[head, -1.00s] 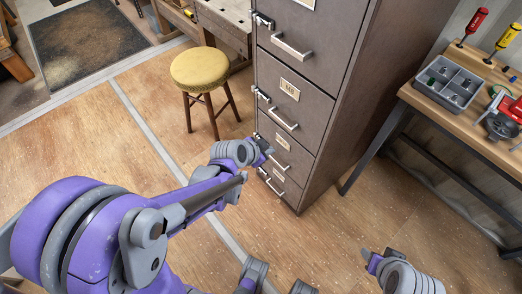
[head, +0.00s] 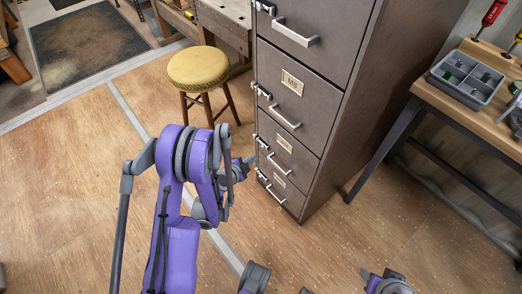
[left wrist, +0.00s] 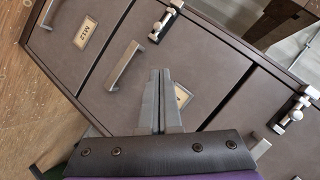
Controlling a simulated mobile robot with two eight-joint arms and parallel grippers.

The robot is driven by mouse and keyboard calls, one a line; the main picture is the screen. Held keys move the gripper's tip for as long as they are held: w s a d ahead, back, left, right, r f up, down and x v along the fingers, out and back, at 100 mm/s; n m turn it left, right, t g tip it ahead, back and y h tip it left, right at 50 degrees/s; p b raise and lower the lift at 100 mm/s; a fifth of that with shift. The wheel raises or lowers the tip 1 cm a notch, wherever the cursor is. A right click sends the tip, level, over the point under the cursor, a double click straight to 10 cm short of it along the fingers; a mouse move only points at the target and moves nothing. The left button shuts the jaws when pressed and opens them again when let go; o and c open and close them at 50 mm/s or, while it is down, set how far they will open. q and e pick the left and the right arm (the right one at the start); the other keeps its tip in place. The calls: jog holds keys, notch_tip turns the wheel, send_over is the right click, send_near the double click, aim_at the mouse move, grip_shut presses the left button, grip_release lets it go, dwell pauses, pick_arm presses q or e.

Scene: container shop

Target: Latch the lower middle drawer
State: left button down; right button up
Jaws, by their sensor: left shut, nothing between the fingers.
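The lower middle drawer (head: 295,154) is the third one down in the grey-brown cabinet. Its front looks flush with its neighbours. In the left wrist view it is the middle panel, with a silver handle (left wrist: 124,66), a partly hidden label (left wrist: 182,95) and a metal latch (left wrist: 165,22) at its outer edge. I cannot tell whether this latch is fastened. My left gripper (head: 250,160) is shut and empty, beside the cabinet's left edge. In the left wrist view its fingers (left wrist: 160,76) overlap the drawer front; contact is unclear. My right gripper (head: 366,273) is at the bottom, its jaws unclear.
The bottom drawer, labelled M12 (left wrist: 83,32), and the upper middle drawer's latch (left wrist: 290,115) flank it. A yellow stool (head: 198,68) stands left of the cabinet. A workbench with a grey tray (head: 467,76) stands right. Floor in front is open.

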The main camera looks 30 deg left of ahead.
pick_arm(q)
jog(key=b, duration=0.2)
send_near(266, 145)
jog(key=w+d+r, duration=0.1)
jog(key=d, duration=0.2)
jog(key=shift+w+a+f, duration=1)
jog(key=shift+w+f, duration=0.05)
jog(key=shift+w, duration=0.15)
jog(key=shift+w+a+f, duration=0.2)
jog(key=shift+a+f, duration=0.1)
